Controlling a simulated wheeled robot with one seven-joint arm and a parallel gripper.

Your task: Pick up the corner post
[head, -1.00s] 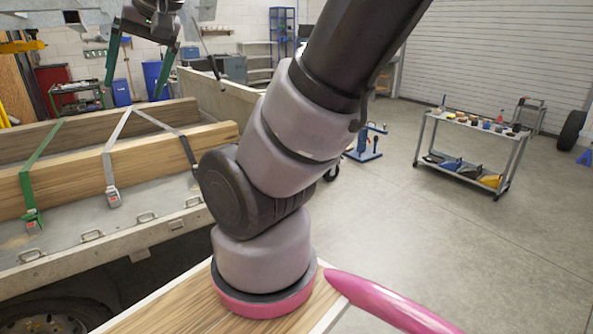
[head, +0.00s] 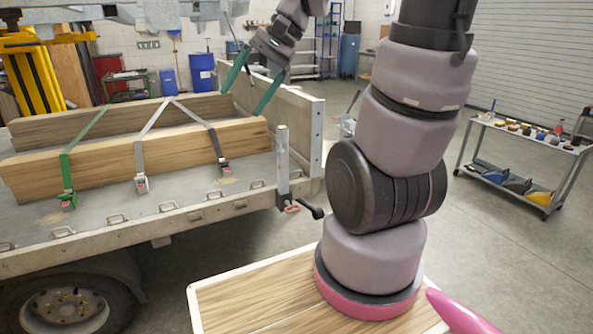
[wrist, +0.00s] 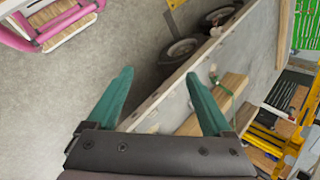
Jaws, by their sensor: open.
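The corner post (head: 283,160) is a slim grey upright at the near right corner of the trailer bed, beside the end board. A black-knobbed lever (head: 310,209) with a red part sits at its foot. My gripper (head: 240,102) has two green fingers spread wide and empty. In the head view it appears above and left of the post, over the far end of the beams, apart from the post. In the wrist view the open fingers (wrist: 159,73) point toward the trailer's side edge and floor. I cannot make out the post there.
Strapped wooden beams (head: 130,158) lie on the trailer bed (head: 110,212). The end board (head: 300,118) stands behind the post. A tool cart (head: 520,160) is at the right. The floor between cart and trailer is mostly clear.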

